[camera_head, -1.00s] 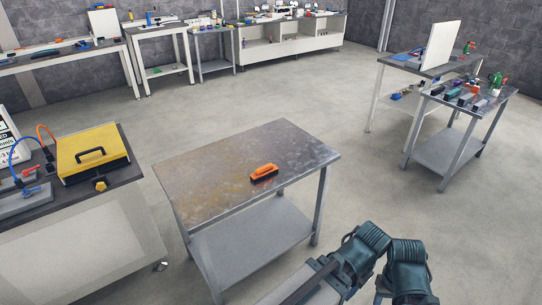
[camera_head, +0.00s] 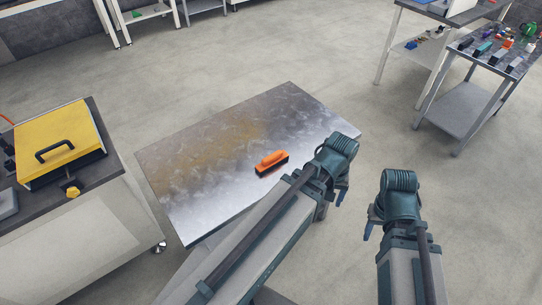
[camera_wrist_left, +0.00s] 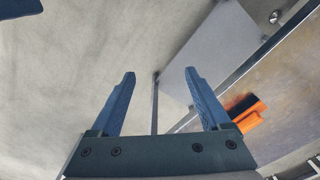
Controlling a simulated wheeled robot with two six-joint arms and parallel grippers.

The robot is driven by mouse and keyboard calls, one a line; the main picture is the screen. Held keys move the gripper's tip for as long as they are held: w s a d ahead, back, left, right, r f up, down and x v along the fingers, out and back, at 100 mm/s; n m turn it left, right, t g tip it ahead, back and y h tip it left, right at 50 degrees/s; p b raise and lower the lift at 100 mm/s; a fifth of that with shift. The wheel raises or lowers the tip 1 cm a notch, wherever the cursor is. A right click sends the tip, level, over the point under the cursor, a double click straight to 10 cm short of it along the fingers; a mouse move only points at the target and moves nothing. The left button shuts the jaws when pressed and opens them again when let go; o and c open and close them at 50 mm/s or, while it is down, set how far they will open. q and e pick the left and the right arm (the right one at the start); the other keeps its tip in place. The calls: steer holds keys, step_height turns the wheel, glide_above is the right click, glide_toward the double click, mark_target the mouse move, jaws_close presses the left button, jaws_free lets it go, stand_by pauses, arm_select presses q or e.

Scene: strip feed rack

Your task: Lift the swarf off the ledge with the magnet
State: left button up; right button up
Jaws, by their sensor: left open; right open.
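An orange-handled tool with a dark base (camera_head: 272,163) lies on the metal table; it also shows in the left wrist view (camera_wrist_left: 244,113). I cannot tell whether it is the magnet or a brush. No swarf or ledge can be made out. My left gripper (camera_head: 342,195) hangs past the table's right edge, apart from the tool. In the left wrist view its two fingers (camera_wrist_left: 160,75) are spread with nothing between them. My right gripper (camera_head: 368,230) is farther right over the floor, open, with its fingers mostly hidden.
The metal table (camera_head: 190,165) has a brownish patch and is otherwise bare. A yellow case with a black handle (camera_head: 62,145) sits on the bench at left. A cart with several small items (camera_head: 465,105) stands at upper right. Open floor (camera_head: 370,95) lies between.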

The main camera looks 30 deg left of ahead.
arm_select(q)
steer(key=w+a+n+t+h, duration=0.1)
steer(key=w+a+n, duration=0.3)
steer(key=a+n, duration=0.4)
steer(key=n+t+p, duration=0.1)
steer(key=n+t, duration=0.2)
steer(key=n, duration=1.7)
glide_toward(271, 156)
steer(key=shift+h, duration=0.4)
steer(key=b+x, duration=0.7)
steer(key=b, duration=0.1)
steer(key=shift+a, duration=0.15)
steer(key=b+x, duration=0.4)
steer(key=x, duration=0.1)
steer(key=shift+a+f+b, duration=0.15)
steer(key=shift+a+b, duration=0.1)
steer(key=shift+b, duration=0.15)
steer(key=shift+c, duration=0.4)
jaws_close()
